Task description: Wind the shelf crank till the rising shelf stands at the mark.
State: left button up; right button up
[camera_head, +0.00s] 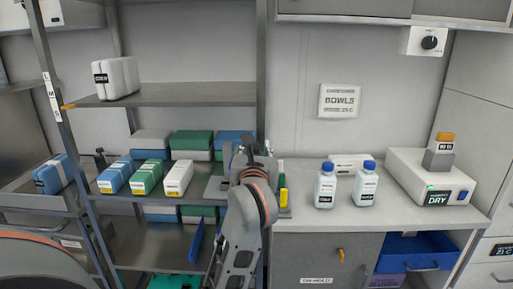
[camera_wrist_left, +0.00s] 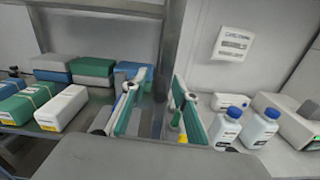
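The rack's upper shelf (camera_head: 190,94) bears a white box (camera_head: 116,78). An orange pointer (camera_head: 68,107) at its left front corner stands beside the lower half of a white lettered strip (camera_head: 52,97) on the left post; the letters are too small to read surely. My left gripper (camera_head: 246,152) is at the rack's right post. In the left wrist view its green-padded fingers (camera_wrist_left: 158,110) are apart, with the post and a small dark part between and beyond them. I cannot make out the crank surely; the gripper may hide it. My right gripper is not in view.
A lower shelf (camera_head: 208,188) holds green, blue and white packs. On the right, a counter (camera_head: 400,215) carries two blue-capped bottles (camera_head: 345,185) and a white dryer unit (camera_head: 425,178). A blue drawer (camera_head: 415,252) stands open below. The counter's front middle is clear.

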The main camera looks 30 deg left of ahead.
pick_arm(q)
grip_shut()
jog(key=shift+f, duration=0.1)
jog(key=shift+a+n+b, duration=0.1)
jog(key=shift+n+b, duration=0.25)
jog(key=shift+n, duration=0.05)
jog(key=shift+f, duration=0.1)
